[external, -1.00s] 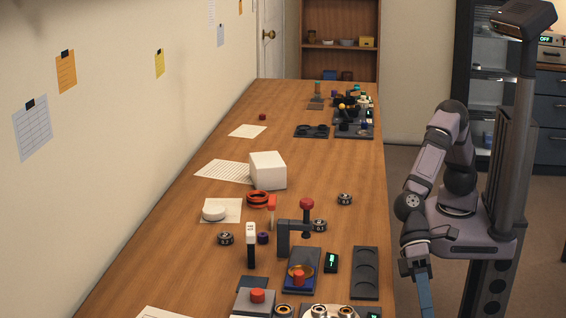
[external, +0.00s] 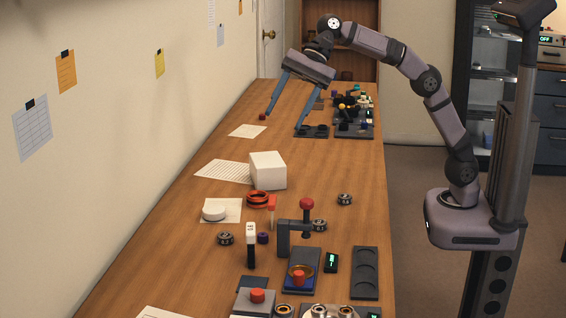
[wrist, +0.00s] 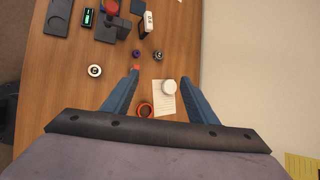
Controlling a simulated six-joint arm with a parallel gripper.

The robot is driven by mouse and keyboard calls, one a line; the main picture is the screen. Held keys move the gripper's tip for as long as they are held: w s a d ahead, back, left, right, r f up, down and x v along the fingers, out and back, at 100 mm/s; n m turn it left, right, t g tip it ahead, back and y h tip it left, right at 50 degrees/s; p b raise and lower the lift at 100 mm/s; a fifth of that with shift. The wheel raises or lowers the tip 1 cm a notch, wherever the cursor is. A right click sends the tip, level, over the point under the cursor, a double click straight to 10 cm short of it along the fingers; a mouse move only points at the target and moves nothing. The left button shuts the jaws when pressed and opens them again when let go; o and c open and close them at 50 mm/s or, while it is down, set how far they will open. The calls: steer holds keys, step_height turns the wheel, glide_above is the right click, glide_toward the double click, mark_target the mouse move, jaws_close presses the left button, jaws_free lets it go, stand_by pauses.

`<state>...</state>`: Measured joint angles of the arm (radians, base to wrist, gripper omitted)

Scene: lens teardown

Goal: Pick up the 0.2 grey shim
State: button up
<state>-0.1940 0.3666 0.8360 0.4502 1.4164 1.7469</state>
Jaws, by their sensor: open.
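I cannot pick out the 0.2 grey shim for certain, as any labels are too small to read. Small dark round parts with light faces lie on the table: one right of the white box (external: 345,199), one beside the red-knobbed press (external: 319,225), one left of the white-topped upright tool (external: 225,239). In the wrist view, one pale-faced round part (wrist: 94,70) lies left of my fingers. My gripper (external: 284,121) is open and empty, its blue fingers wide apart above the far part of the table. It also shows in the wrist view (wrist: 160,76).
The white box (external: 268,170) stands mid-table, with orange-red rings (external: 258,198) and a white disc (external: 214,212) on paper nearby. The red-knobbed press (external: 284,240) and a dark recessed tray (external: 364,272) stand nearer. Dark trays with small parts (external: 353,122) fill the far end.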

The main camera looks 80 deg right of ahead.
step_height(320, 180, down, 3)
steer(key=w, duration=0.3)
steer(key=m+g+y+p, duration=0.2)
steer(key=g+y+p, duration=0.1)
steer(key=y, duration=0.4)
glide_toward(226, 235)
steer(key=shift+s+a+f, duration=0.1)
steer(key=shift+a+f, duration=0.15)
steer(key=shift+a, duration=0.1)
steer(key=shift+w+p+x, duration=0.2)
steer(key=shift+p+x, duration=0.35)
steer(key=shift+x, duration=3.05)
steer(key=c, duration=1.2)
steer(key=shift+o, duration=0.2)
steer(key=shift+r, duration=0.25)
